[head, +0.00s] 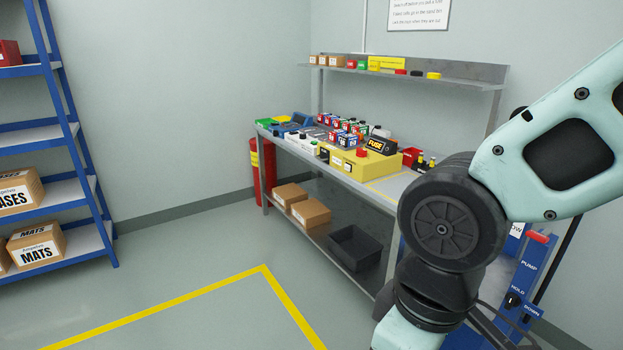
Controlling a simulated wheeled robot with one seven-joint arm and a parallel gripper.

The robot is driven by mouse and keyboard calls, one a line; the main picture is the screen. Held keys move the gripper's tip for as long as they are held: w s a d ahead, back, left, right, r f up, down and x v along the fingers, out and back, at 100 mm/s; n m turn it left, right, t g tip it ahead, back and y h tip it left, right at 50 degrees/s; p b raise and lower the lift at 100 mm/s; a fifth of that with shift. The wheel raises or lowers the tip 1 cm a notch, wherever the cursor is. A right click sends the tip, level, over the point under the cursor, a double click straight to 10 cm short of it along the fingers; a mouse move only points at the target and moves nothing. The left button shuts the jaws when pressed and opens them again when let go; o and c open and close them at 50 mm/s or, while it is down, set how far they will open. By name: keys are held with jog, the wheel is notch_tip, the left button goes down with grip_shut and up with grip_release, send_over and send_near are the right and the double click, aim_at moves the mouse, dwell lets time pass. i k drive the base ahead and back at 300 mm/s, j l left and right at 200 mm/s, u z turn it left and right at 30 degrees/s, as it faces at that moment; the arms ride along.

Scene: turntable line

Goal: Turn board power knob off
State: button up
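A yellow control box (377,172), perhaps the board, sits on the metal workbench in the head view. A small dark knob-like part (323,153) shows at its left end; its setting is too small to read. A red button (361,152) and white labels are also on the box. My arm fills the right side of the view, in front of the bench's right end. My gripper is out of the frame, so its state does not show.
The workbench (396,207) carries several small boxes and tools. Below it are cardboard boxes (310,213) and a black bin (355,248). A blue panel (531,268) marked PUMP, HOLD, DOWN stands right. Blue shelving (92,185) is left. The floor between is clear.

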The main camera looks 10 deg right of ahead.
aim_at(361, 153)
jog(key=i+j+z, duration=0.2)
jog(key=i, duration=0.4)
jog(key=i+z, duration=0.15)
jog(key=z, duration=0.55)
jog(key=i+j+z, duration=0.5)
jog(key=j, duration=0.15)
jog(key=i+j+z, duration=0.25)
jog(key=j, duration=0.15)
jog(key=i+j, duration=0.15)
jog(key=j, duration=0.15)
jog(key=i+j, duration=0.1)
jog(key=j, duration=0.2)
jog(key=i+j, duration=0.15)
jog(key=j, duration=0.15)
jog(key=i+j, duration=0.1)
jog(key=j, duration=0.2)
jog(key=z, duration=0.05)
